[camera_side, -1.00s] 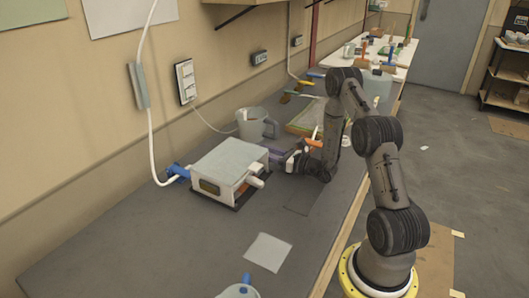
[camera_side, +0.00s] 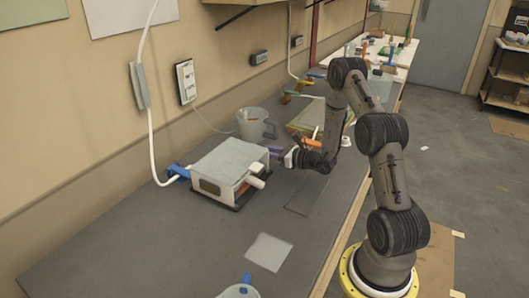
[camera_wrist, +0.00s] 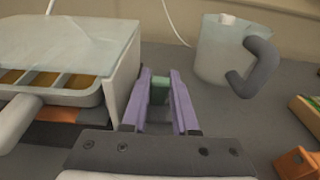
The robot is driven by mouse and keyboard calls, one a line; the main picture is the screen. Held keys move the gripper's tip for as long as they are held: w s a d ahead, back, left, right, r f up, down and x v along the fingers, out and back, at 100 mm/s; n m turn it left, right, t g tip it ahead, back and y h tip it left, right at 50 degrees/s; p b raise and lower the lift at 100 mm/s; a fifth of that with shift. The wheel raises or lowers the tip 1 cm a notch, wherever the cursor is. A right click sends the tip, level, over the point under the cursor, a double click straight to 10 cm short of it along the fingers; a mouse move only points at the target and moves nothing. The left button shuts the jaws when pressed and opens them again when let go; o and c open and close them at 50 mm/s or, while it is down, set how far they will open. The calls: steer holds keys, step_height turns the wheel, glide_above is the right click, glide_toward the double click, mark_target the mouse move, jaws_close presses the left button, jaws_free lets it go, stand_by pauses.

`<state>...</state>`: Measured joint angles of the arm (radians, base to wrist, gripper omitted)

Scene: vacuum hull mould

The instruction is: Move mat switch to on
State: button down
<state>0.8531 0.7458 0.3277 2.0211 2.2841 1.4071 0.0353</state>
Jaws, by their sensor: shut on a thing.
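My gripper (camera_side: 278,151) is low over the bench, just right of the white box. In the wrist view its purple fingers (camera_wrist: 160,100) are closed around a small green piece (camera_wrist: 159,88). Whether this piece is the mat switch I cannot tell. A white wall panel (camera_side: 186,81), which looks like switches, is fixed above the bench. Its switch positions are too small to read. The white box (camera_side: 228,166) has a pale lid and also shows at left in the wrist view (camera_wrist: 75,45).
A grey jug (camera_side: 252,125) with a dark handle stands behind my gripper, and at right in the wrist view (camera_wrist: 220,50). A blue fitting (camera_side: 178,172) and white hose join the box's left side. A pale sheet (camera_side: 268,251) lies in front. The bench's front left is clear.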

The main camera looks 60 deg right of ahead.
steer(key=g, duration=0.1)
steer(key=w+g, duration=0.1)
steer(key=g, duration=0.1)
steer(key=shift+w+r, duration=0.15)
steer(key=shift+r, duration=0.05)
steer(key=shift+w+g, duration=0.2)
steer(key=shift+g, duration=0.6)
steer(key=shift+f, duration=0.1)
steer(key=c, duration=1)
jaws_free()
steer(key=shift+o, duration=0.2)
steer(key=v, duration=1.4)
steer(key=shift+w, duration=0.15)
